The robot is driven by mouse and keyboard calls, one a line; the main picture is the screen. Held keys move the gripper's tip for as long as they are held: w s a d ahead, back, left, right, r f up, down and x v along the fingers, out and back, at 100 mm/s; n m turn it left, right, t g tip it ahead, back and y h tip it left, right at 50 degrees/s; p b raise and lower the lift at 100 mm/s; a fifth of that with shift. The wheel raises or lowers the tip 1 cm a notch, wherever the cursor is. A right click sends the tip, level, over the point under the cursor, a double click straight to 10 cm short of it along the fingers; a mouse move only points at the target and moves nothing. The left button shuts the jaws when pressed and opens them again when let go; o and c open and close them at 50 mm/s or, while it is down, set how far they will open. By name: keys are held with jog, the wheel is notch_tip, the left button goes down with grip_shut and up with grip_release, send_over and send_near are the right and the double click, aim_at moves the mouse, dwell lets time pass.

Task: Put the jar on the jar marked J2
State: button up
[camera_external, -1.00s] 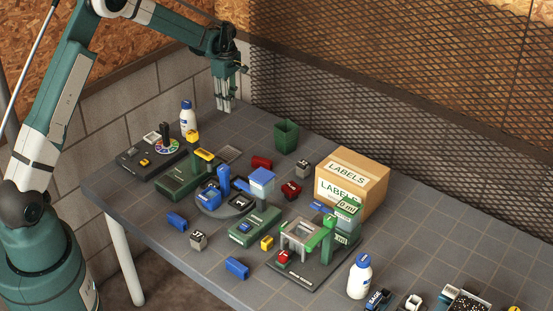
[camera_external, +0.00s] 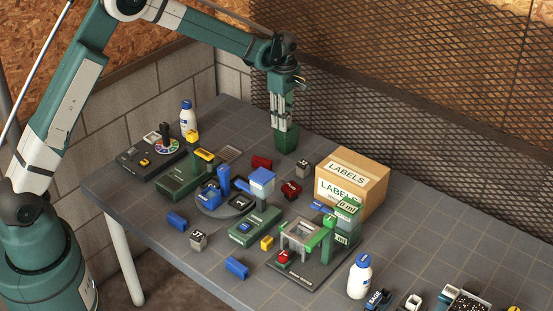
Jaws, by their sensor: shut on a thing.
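My gripper (camera_external: 281,128) points straight down at the back of the table, in line with the green bin (camera_external: 286,143) and partly covering it. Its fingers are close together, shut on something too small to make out. I cannot tell whether the tips are above the bin or inside it. A grey jar-like block with a dark marked top (camera_external: 198,241) stands at the front left. A similar grey block (camera_external: 302,169) stands right of the bin. Their marks are too small to read surely, so I cannot tell which is J2.
A cardboard box with LABELS on it (camera_external: 369,177) stands at the right. Green machines, a round turntable (camera_external: 222,208) and small red, blue and yellow blocks crowd the middle. White bottles (camera_external: 188,119) (camera_external: 359,277) stand at both ends.

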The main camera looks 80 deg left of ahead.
jog(key=r, duration=0.2)
send_over(304, 163)
jog(key=shift+f, duration=0.1)
jog(key=shift+f, duration=0.15)
jog(key=shift+f, duration=3)
jog(key=shift+f, duration=1.9)
jog(key=shift+f+b, duration=0.15)
jog(key=shift+b, duration=0.2)
jog(key=o, duration=0.9)
